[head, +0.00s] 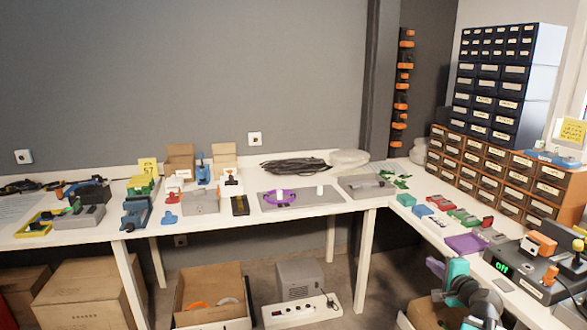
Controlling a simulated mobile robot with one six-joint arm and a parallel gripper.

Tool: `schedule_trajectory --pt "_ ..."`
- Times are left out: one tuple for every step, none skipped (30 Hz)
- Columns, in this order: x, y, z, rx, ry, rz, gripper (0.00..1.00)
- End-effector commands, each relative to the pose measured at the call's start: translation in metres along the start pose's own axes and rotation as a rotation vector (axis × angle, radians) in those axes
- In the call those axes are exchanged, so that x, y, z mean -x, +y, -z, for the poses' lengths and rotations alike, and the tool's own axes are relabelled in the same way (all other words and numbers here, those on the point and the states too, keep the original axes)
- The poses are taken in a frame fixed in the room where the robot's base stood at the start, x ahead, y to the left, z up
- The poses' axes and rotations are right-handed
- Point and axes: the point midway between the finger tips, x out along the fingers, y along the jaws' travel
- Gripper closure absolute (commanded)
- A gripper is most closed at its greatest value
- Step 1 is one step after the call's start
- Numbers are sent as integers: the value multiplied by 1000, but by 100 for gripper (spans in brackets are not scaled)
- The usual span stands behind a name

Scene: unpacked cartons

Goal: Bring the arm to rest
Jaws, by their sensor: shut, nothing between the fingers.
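My arm, in teal and dark grey, rises from the bottom right of the head view, in front of the right-hand bench. My gripper (435,267) shows only as a small purple end left of the teal link, just off the bench's front edge. It is shut and empty. Its fingers are too small to make out in detail.
The white right-hand bench (408,208) carries a purple tray (465,243), small coloured parts and a dark device with a green display (501,267). Drawer cabinets (485,168) stand behind. An open carton (428,313) is on the floor beside my arm.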

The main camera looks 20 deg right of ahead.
Motion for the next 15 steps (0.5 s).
schedule_trajectory --pt "-10 9 -22 8 -34 -29 100" --pt "-15 15 -32 14 -51 -44 100" --pt "-21 24 -47 24 -74 -66 100" --pt "-25 31 -59 30 -92 -81 100" --pt "-29 38 -70 38 -109 -98 100" --pt "-34 47 -85 49 -134 -121 100" --pt "-37 54 -96 57 -152 -137 100" --pt "-40 62 -108 65 -171 -154 100" --pt "-44 72 -123 78 -194 -177 100" --pt "-46 79 -135 87 -213 -193 100" --pt "-48 87 -146 97 -231 -210 100" --pt "-50 98 -161 111 -255 -234 100" --pt "-51 106 -173 121 -274 -251 100" --pt "-51 114 -184 133 -293 -269 100" --pt "-52 125 -200 148 -319 -293 100"
